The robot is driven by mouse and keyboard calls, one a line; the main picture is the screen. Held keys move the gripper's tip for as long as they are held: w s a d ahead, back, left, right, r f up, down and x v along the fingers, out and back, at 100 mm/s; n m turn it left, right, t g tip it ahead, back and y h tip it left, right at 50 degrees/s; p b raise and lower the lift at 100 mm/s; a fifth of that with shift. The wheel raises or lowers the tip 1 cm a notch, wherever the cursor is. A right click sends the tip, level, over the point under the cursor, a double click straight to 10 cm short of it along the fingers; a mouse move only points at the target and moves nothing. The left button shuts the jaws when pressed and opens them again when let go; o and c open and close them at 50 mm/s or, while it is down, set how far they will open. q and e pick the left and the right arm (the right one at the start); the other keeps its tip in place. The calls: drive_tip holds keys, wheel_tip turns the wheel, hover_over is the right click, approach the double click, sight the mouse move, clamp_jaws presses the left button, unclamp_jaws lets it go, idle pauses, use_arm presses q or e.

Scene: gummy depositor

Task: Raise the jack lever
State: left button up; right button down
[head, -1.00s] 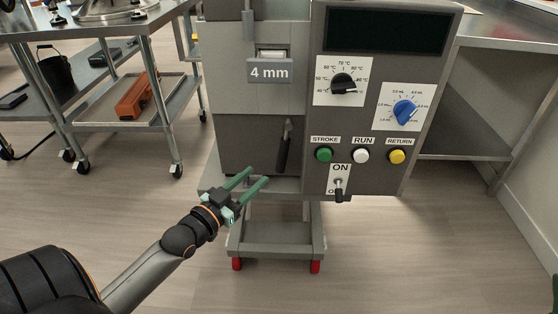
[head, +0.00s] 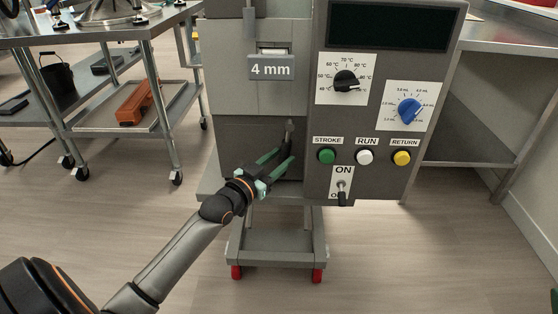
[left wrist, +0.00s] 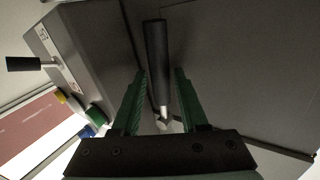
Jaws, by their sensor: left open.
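The jack lever (head: 289,133) is a black handle on the dark lower front of the depositor, standing nearly upright. In the left wrist view the lever (left wrist: 155,55) is a black grip with a pale metal shank at its lower end. My left gripper (head: 283,158) has green fingers and is open at the lever's lower part, partly hiding it in the head view. In the left wrist view its fingers (left wrist: 160,78) stand on either side of the lever, with a gap visible at each side. My right gripper is not in view.
The depositor's control panel (head: 325,120) is just right of the lever, with buttons and a black-handled ON toggle switch (head: 342,192). A grey base with red feet (head: 236,272) stands below. A steel cart (head: 120,130) is at the left, with open floor between.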

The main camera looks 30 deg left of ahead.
use_arm(q)
drive_tip(key=shift+c, duration=0.2)
clamp_jaws()
idle(1.1)
